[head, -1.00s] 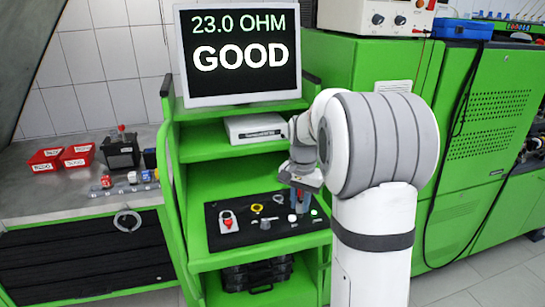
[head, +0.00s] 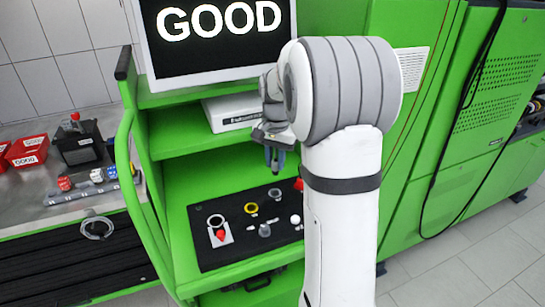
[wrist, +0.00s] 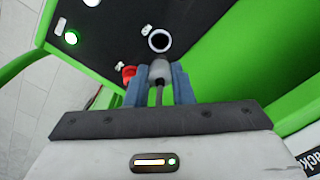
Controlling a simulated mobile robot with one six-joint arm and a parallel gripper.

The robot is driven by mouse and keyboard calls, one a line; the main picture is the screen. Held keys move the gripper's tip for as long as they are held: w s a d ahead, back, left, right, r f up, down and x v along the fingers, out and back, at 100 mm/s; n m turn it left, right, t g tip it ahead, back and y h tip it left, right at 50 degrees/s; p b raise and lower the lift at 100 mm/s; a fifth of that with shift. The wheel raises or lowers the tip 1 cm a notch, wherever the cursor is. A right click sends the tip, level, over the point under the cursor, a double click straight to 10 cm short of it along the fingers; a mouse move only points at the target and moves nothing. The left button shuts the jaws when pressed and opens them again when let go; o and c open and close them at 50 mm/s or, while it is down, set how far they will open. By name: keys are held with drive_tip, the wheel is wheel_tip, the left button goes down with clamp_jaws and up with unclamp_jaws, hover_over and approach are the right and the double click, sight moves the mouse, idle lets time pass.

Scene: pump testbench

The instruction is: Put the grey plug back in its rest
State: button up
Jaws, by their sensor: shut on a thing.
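My gripper (head: 275,165) hangs above the back part of a black mat on the green shelf, pointing down. In the wrist view its blue fingers (wrist: 160,85) are shut on the grey plug (wrist: 160,70), with a thin dark stem running back between them. A pale ring with a dark hole (wrist: 159,40) shows just beyond the plug's end; I cannot tell whether they touch. In the head view the fingers hide most of the plug. A grey ring (head: 275,194) lies on the mat below the gripper; I cannot tell whether it is the plug's rest.
A red part (wrist: 128,72) is close left of the fingers. The screen (head: 215,35) reads GOOD.

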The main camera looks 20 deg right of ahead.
sight(275, 174)
drive_tip(key=shift+f+b, duration=2.25)
drive_tip(key=shift+f, duration=1.2)
drive_tip(key=shift+a+f+b, duration=0.1)
drive_tip(key=shift+f+b, duration=0.55)
drive_tip(key=shift+f, duration=0.45)
drive_tip(key=o, duration=1.4)
drive_tip(key=shift+r, duration=0.2)
drive_tip(key=shift+r+p, duration=3)
drive_tip(key=shift+r, duration=0.85)
